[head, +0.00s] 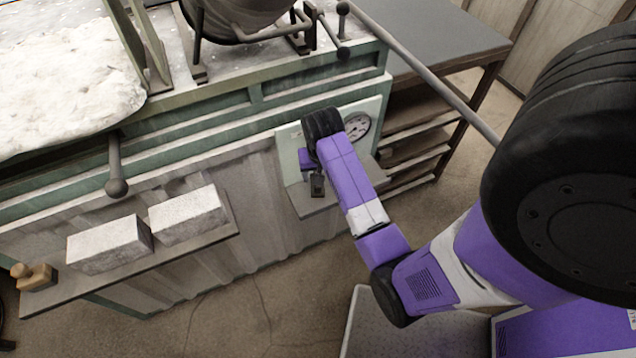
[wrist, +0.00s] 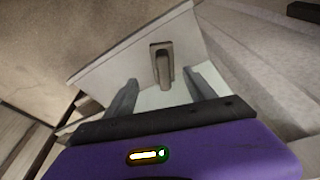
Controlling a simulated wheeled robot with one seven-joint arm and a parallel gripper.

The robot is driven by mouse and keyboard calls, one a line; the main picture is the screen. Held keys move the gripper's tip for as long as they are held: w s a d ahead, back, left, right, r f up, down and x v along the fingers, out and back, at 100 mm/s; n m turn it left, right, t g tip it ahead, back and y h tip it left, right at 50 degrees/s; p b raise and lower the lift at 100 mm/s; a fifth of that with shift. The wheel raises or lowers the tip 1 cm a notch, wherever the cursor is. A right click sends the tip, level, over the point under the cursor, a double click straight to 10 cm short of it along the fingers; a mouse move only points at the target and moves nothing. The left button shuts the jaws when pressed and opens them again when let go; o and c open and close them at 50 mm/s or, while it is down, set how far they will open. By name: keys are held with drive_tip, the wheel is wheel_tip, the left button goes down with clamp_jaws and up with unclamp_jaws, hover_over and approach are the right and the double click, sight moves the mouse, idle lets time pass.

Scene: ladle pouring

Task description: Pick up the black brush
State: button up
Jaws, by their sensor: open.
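The black brush (head: 317,186) is a small dark upright piece on the small shelf under the gauge in the head view. In the wrist view the brush (wrist: 162,64) shows as a dark grey-brown block with a narrower end, against the pale shelf surface. My gripper (head: 307,168) is just above and beside it, partly hidden by my own wrist in the head view. In the wrist view the two grey fingers of my gripper (wrist: 160,84) are spread wide. The brush lies between their lines, beyond the tips, and no contact shows.
The small shelf (head: 329,203) projects from the cabinet below the gauge (head: 357,126). A longer shelf at left carries two pale blocks (head: 110,243) (head: 188,215) and a wooden tool (head: 35,277). A lever with a ball end (head: 116,187) juts out. A long grey bar (head: 425,70) slants across at right.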

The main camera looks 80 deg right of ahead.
drive_tip(key=shift+w+d+r+m+y, duration=0.15)
drive_tip(key=shift+d+r+m+y, duration=0.4)
drive_tip(key=shift+r, duration=0.25)
drive_tip(key=shift+w+d+f+p, duration=0.1)
drive_tip(key=shift+w+f+p, duration=0.05)
drive_tip(key=shift+f, duration=1.15)
drive_tip(key=shift+w+a+f+p, duration=0.1)
drive_tip(key=shift+f+p, duration=0.05)
drive_tip(key=shift+f, duration=1.1)
drive_tip(key=shift+w+d+f+p, duration=0.1)
drive_tip(key=shift+w+f+p, duration=0.05)
drive_tip(key=shift+f, duration=1.15)
clamp_jaws()
drive_tip(key=shift+r, duration=0.15)
drive_tip(key=shift+r, duration=0.5)
wheel_tip(320, 180, up, 6)
drive_tip(key=shift+f+b, duration=0.15)
drive_tip(key=shift+b, duration=0.4)
drive_tip(key=s+a+b, duration=0.2)
drive_tip(key=s+a, duration=1.1)
drive_tip(key=a, duration=0.2)
drive_tip(key=shift+b, duration=0.4)
